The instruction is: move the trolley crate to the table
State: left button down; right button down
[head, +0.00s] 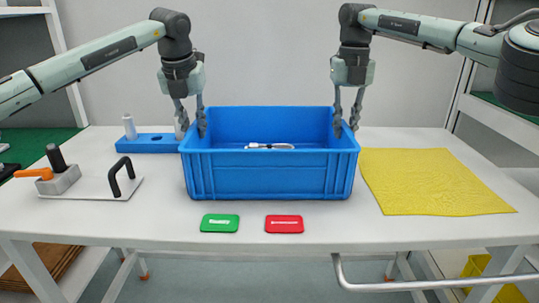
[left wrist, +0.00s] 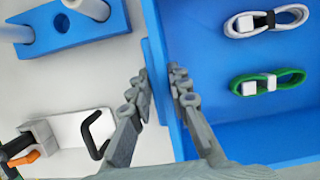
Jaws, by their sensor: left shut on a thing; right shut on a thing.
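The blue crate (head: 270,178) is at the middle of the white table (head: 320,225), upright and level; I cannot tell whether its base touches the top. My left gripper (head: 191,130) is shut on its left wall, and my right gripper (head: 345,130) is shut on its right wall. In the left wrist view the left fingers (left wrist: 160,85) straddle the crate wall (left wrist: 157,50). Inside the crate lie a white bundled cable (left wrist: 265,20) and a green bundled cable (left wrist: 265,83). The head view shows only the white one clearly.
A blue block with pegs (head: 150,143) stands left of the crate, very close. A metal plate with a black handle (head: 124,178) and an orange-levered clamp (head: 60,178) are further left. A green card (head: 220,223) and a red card (head: 284,224) lie in front. A yellow cloth (head: 425,180) lies right.

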pick_arm(q)
jog(key=shift+r, duration=0.15)
pick_arm(e)
jog(key=shift+r, duration=0.15)
